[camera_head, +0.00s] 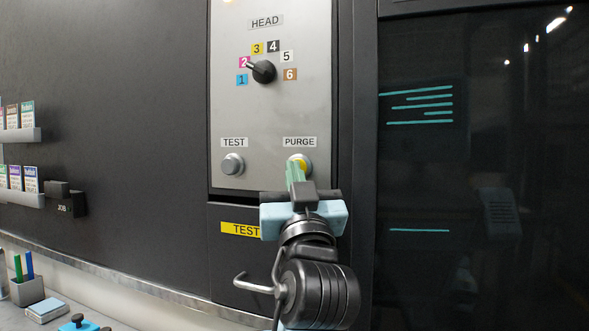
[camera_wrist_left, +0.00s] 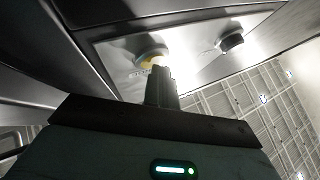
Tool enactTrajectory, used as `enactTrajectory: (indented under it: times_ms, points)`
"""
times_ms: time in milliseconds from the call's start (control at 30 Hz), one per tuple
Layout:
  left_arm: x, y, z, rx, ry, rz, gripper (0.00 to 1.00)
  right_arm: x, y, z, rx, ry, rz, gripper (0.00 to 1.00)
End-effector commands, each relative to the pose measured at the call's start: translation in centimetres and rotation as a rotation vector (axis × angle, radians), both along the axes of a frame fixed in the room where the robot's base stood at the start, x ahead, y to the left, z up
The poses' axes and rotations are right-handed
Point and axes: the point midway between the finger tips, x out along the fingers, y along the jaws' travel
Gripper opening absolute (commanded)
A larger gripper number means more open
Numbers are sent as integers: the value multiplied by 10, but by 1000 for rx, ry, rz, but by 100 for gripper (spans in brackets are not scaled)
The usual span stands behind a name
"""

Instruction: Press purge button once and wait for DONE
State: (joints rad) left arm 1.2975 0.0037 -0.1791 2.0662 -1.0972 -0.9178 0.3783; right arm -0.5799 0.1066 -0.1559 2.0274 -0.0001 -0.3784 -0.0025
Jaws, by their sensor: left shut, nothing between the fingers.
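The purge button (camera_head: 302,162) is yellow with a metal ring, under the PURGE label (camera_head: 299,142) on the grey panel (camera_head: 275,110). My left gripper (camera_head: 295,172) is shut, with its pale green fingertips at the button and covering part of it. In the left wrist view the fingertips (camera_wrist_left: 160,72) reach up to the yellow button (camera_wrist_left: 150,58); I cannot tell whether they touch it or press it in. No DONE text is readable in view. My right gripper is not in view.
The TEST button (camera_head: 232,163) is left of the purge button, and the HEAD knob (camera_head: 263,71) is above, its pointer toward 2. A dark glass panel (camera_head: 480,270) with cyan lines is at right. A pen cup (camera_head: 27,291) stands at lower left.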

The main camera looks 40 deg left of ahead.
Motion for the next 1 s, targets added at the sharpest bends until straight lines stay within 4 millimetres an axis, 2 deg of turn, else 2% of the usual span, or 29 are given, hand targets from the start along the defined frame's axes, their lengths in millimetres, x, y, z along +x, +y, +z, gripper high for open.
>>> enactTrajectory:
  times_ms: [367, 800, 1000]
  points:
    - [-1, -1, -1, -1, 3, 0, 0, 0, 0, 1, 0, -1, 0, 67]
    - [-22, -6, -1, -1, 2, -1, 0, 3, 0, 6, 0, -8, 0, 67]
    - [-25, -6, -1, 0, 2, 0, 0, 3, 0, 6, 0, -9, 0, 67]
